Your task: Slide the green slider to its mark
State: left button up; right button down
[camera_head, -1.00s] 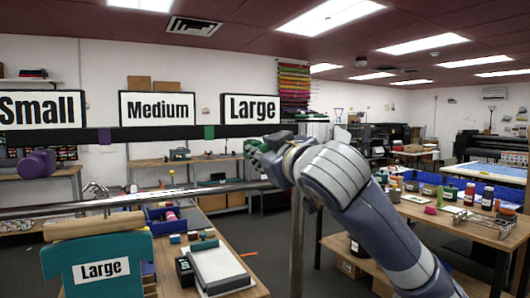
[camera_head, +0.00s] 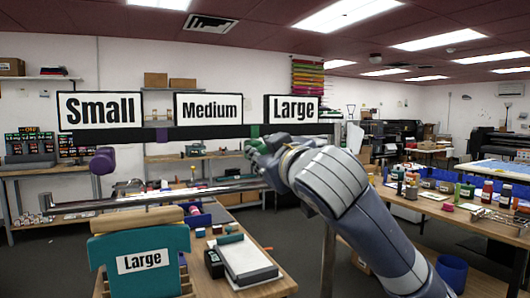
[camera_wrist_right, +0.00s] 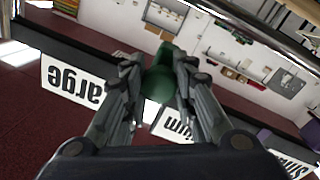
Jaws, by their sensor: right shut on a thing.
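The green slider (camera_head: 249,148) shows as a rounded green knob at the tip of my right gripper (camera_head: 258,150). In the right wrist view my right gripper (camera_wrist_right: 157,72) has its fingers on both sides of the green slider (camera_wrist_right: 157,86), shut on it. A green mark (camera_head: 255,130) is on the dark rail (camera_head: 215,133), just above the knob and nearly in line with it in the head view. The fingers hide part of the slider, and how exactly it lines up cannot be told. My left gripper is not in view.
A purple knob (camera_head: 103,160) sits left of a purple mark (camera_head: 162,135). Signs Small (camera_head: 99,110), Medium (camera_head: 208,108) and Large (camera_head: 293,109) stand along the rail. A metal bar (camera_head: 150,198) runs below. A teal garment (camera_head: 110,260) hangs in front at left.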

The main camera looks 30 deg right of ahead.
jog(key=c, duration=1.3)
grip_release()
jog(key=shift+d, duration=0.4)
jog(key=shift+a, duration=0.35)
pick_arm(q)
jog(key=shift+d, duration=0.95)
pick_arm(e)
jog(key=s, duration=0.4)
jog(key=s+a, duration=0.1)
jog(key=s, duration=0.7)
jog(key=shift+a, duration=0.25)
